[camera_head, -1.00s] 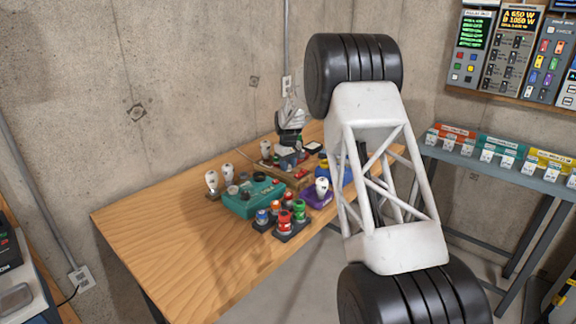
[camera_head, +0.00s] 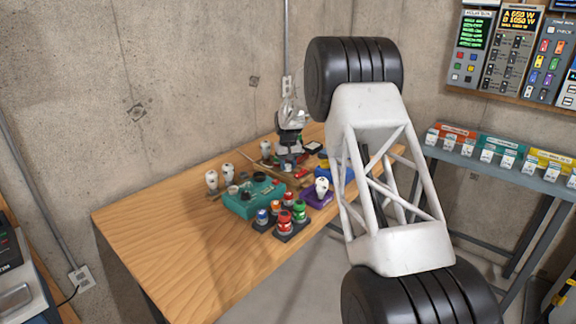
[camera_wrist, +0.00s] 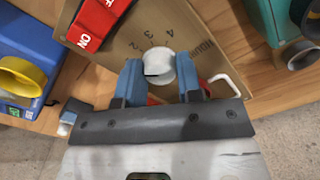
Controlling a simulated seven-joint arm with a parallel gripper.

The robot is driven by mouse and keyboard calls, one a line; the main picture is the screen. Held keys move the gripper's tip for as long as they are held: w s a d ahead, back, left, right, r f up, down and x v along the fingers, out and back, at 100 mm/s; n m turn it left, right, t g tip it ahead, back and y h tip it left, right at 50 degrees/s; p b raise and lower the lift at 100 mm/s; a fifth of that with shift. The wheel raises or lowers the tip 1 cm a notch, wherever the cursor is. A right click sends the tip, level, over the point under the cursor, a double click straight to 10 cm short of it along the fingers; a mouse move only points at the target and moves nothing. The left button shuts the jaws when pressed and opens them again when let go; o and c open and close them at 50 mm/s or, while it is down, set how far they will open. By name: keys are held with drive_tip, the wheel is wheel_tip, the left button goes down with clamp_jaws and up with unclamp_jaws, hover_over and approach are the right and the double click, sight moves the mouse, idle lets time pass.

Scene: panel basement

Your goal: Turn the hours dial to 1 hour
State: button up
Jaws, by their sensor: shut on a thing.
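The hours dial (camera_wrist: 159,66) is a round white knob on a tan plate (camera_wrist: 187,22) in the wrist view. The digits 2, 3 and 4 show along its upper side, and partly hidden lettering stands to its right. A short dark mark shows on the knob's lower left; I cannot read which number it points at. My gripper (camera_wrist: 160,78) has its two blue fingers on either side of the knob, shut on it. In the head view my gripper (camera_head: 288,158) is low over the far part of the wooden bench, and the dial is too small to make out.
A red ON switch (camera_wrist: 97,20) sits on the plate left of the dial. A blue box (camera_wrist: 30,50) with a yellow ring is further left, and a teal box (camera_wrist: 268,22) is at upper right. Several bulbs and knobs crowd the bench (camera_head: 160,235); its near left part is clear.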

sight(288, 165)
drive_tip(key=o, duration=0.9)
drive_tip(key=shift+r, duration=3.95)
